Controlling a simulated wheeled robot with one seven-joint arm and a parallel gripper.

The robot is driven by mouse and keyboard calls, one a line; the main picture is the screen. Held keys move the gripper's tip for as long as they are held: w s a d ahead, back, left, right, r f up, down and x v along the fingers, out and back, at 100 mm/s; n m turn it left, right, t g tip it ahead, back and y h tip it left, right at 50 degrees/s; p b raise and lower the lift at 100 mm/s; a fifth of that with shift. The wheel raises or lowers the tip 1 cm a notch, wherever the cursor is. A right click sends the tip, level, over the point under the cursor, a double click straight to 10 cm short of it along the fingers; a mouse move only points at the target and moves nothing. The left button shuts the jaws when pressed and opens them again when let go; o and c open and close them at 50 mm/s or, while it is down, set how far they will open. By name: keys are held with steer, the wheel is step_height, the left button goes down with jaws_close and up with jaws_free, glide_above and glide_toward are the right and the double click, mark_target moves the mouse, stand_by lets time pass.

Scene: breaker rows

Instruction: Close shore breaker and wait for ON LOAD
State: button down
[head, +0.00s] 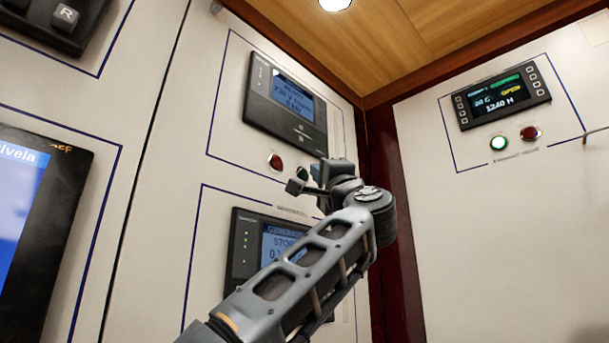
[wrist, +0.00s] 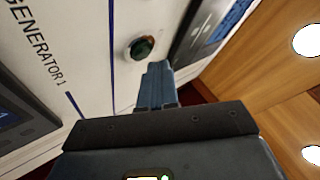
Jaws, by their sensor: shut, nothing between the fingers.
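The upper display unit (head: 286,97) on the left wall has a lit blue screen; its small text is hard to read, with what looks like a voltage line. Below it are a red button (head: 276,161) and a green button (head: 302,173). My gripper (head: 316,172) is beside the green button, partly covering that area. In the wrist view, my gripper's blue fingers (wrist: 157,72) are shut and empty. Their tips are close to the dark green button (wrist: 142,47), just off its edge; I cannot tell whether they touch.
Below is another display unit (head: 245,245) reading STOP, partly behind my arm; the wrist view shows a GENERATOR 1 label (wrist: 35,45). A wooden corner post (head: 388,150) stands close.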

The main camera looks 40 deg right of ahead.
steer(key=shift+w, duration=0.2)
steer(key=shift+w, duration=0.2)
steer(key=shift+w, duration=0.45)
stand_by(0.9)
steer(key=shift+s, duration=0.2)
steer(key=shift+s+b, duration=0.3)
steer(key=shift+s, duration=0.35)
steer(key=shift+s+d+b, duration=0.1)
steer(key=shift+s+b, duration=0.35)
steer(key=shift+s, duration=2.05)
